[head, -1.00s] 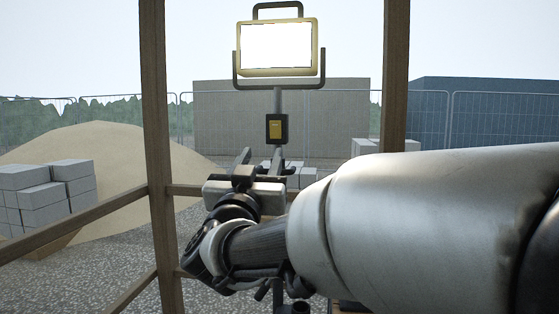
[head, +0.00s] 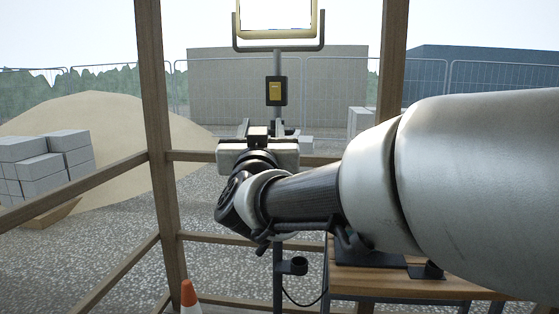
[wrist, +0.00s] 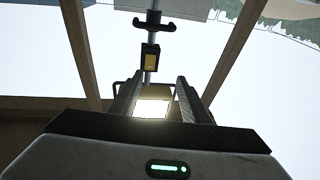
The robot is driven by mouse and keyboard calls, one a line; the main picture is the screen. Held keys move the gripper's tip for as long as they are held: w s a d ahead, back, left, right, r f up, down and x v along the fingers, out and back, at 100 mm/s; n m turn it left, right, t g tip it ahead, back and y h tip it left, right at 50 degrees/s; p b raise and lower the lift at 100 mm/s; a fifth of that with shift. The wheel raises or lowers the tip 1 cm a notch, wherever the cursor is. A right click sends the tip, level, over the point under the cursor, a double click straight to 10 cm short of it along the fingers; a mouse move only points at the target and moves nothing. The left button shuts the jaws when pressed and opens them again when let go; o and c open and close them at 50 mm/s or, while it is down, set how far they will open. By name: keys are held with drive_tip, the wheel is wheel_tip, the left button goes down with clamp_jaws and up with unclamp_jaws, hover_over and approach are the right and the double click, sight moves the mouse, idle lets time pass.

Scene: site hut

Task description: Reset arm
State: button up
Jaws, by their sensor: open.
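My gripper (head: 261,127) is raised in front of the pole of a work lamp in the head view. Its two fingers stand apart with nothing between them, so it is open and empty. The wrist view also shows the gripper (wrist: 154,90), with both fingers apart and the bright lamp (wrist: 152,108) seen beyond them. In the head view the lamp (head: 278,17) is cut off by the top edge. A black and yellow box (head: 277,91) is fixed on the lamp's pole. My arm reaches in from the right.
A wooden bench (head: 400,282) stands at lower right, partly behind my arm. An orange and white cone (head: 189,297) is at the bottom. Timber posts (head: 157,110) and rails frame the view. Grey blocks (head: 45,160) and a sand heap (head: 110,140) lie outside at left.

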drive_tip(key=s+d+f+g, duration=0.8)
drive_tip(key=s+d+f, duration=0.1)
drive_tip(key=s+f, duration=0.45)
drive_tip(key=s+d+f+g, duration=0.7)
drive_tip(key=s+d+f, duration=0.4)
drive_tip(key=s, duration=0.4)
wheel_tip(320, 180, up, 23)
drive_tip(key=a+p, duration=0.2)
drive_tip(key=p, duration=2.1)
drive_tip(key=shift+w+f+p, duration=0.2)
drive_tip(key=shift+p, duration=0.2)
